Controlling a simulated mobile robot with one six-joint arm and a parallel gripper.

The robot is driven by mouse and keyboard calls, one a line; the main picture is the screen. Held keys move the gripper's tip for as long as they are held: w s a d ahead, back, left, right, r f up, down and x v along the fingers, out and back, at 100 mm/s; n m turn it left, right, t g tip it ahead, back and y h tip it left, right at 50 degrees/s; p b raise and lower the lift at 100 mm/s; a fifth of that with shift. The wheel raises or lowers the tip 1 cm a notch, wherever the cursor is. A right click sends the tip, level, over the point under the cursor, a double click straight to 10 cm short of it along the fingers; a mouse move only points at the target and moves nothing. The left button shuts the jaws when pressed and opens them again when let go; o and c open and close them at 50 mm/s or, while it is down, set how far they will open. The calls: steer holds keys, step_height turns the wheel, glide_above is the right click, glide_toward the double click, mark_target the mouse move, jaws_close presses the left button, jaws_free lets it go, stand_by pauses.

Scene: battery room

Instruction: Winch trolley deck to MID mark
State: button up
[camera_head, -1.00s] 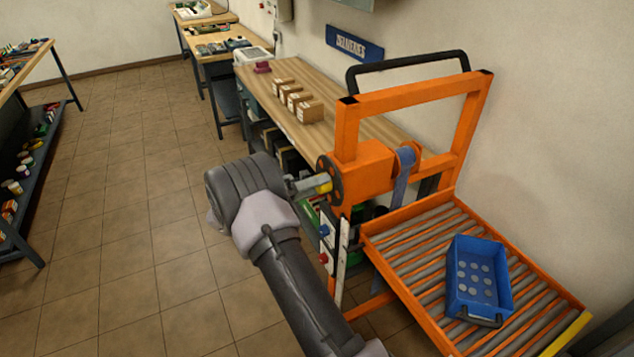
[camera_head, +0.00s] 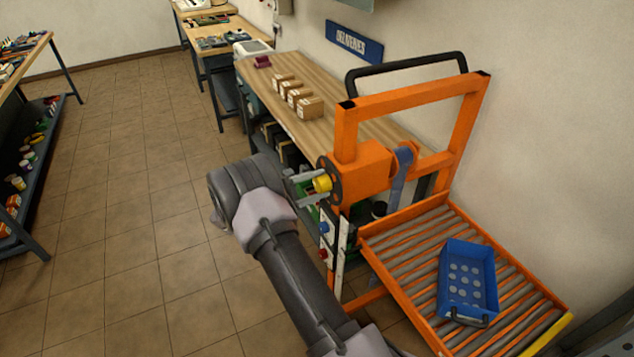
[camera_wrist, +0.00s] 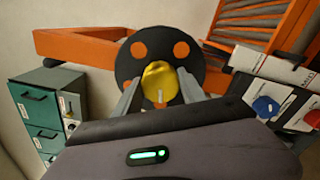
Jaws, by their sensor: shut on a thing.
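The orange winch trolley (camera_head: 362,165) stands at the right, with a black winch wheel (camera_wrist: 127,70) on its side. My gripper (camera_head: 308,184) is shut on the yellow crank knob (camera_wrist: 160,82) of that wheel; the knob shows between the two fingers in the wrist view. The roller deck (camera_head: 400,262) is low on the trolley frame and carries a blue crate (camera_head: 467,281) with round holes.
A wooden bench (camera_head: 315,65) with several small cartons (camera_head: 309,107) runs behind the trolley along the wall. A blue sign (camera_head: 354,41) hangs above it. A green drawer cabinet (camera_wrist: 38,115) shows in the wrist view. Tiled floor at left is free.

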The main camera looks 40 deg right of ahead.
steer(key=n+p, duration=0.1)
steer(key=n, duration=0.3)
steer(key=shift+n, duration=0.3)
steer(key=n+p, duration=0.1)
steer(key=n, duration=0.2)
steer(key=shift+r+n, duration=0.1)
steer(key=shift+n, duration=0.3)
steer(key=n, duration=0.3)
steer(key=shift+p, duration=0.4)
steer(key=shift+n, duration=2)
steer(key=o, duration=1.4)
steer(key=p+v, duration=0.1)
steer(key=v, duration=1.6)
steer(key=shift+a, duration=0.25)
